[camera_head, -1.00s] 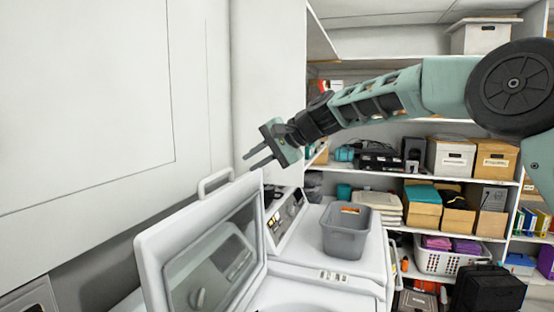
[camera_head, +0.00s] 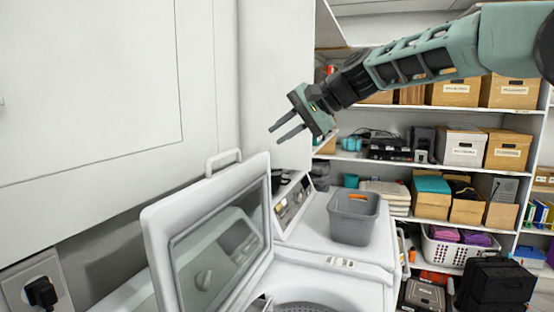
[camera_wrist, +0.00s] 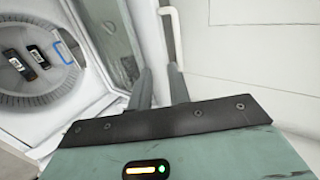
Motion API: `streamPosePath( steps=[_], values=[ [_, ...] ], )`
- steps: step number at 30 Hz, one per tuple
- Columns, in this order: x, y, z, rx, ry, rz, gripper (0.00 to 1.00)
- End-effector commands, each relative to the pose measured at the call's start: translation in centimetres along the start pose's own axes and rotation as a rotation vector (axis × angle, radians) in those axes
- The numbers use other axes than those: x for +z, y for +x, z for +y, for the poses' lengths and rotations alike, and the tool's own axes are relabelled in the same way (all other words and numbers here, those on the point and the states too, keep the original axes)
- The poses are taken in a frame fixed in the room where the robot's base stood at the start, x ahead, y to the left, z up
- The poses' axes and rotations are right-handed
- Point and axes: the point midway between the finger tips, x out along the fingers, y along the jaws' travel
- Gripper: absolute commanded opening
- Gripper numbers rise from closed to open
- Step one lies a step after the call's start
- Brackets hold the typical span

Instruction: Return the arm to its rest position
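My gripper (camera_head: 287,130) is in the air above the raised washer lid (camera_head: 207,240), up and to the right of its handle, pointing left and down. Its two dark fingers are apart with nothing between them. In the wrist view the fingers (camera_wrist: 160,88) also show a gap, and a white handle (camera_wrist: 170,35) is beyond them. My arm reaches in from the upper right. The washer's open drum (camera_wrist: 40,95) shows in the wrist view with two dark items (camera_wrist: 30,62) inside.
A grey bin (camera_head: 354,218) with an orange item in it stands on the white machine right of the lid. Shelving with cardboard boxes (camera_head: 506,150) and a white basket (camera_head: 455,250) fills the right. A white wall panel (camera_head: 90,90) is on the left. A plug sits in a socket (camera_head: 38,285).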

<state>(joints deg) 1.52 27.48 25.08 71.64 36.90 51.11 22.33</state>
Motion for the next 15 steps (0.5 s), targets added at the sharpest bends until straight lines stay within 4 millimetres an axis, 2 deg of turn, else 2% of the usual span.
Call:
streamPosePath(
  steps=[1, 6, 11, 15],
  values=[
    [2.1, 1.4, 1.3, 0.037, -0.031, -0.020, 0.19],
    [9.4, 4.7, 6.9, 0.192, -0.172, -0.084, 0.19],
    [16.1, 6.3, 13.2, 0.334, -0.323, -0.151, 0.19],
    [21.6, 6.5, 19.3, 0.450, -0.460, -0.218, 0.19]
  ],
)
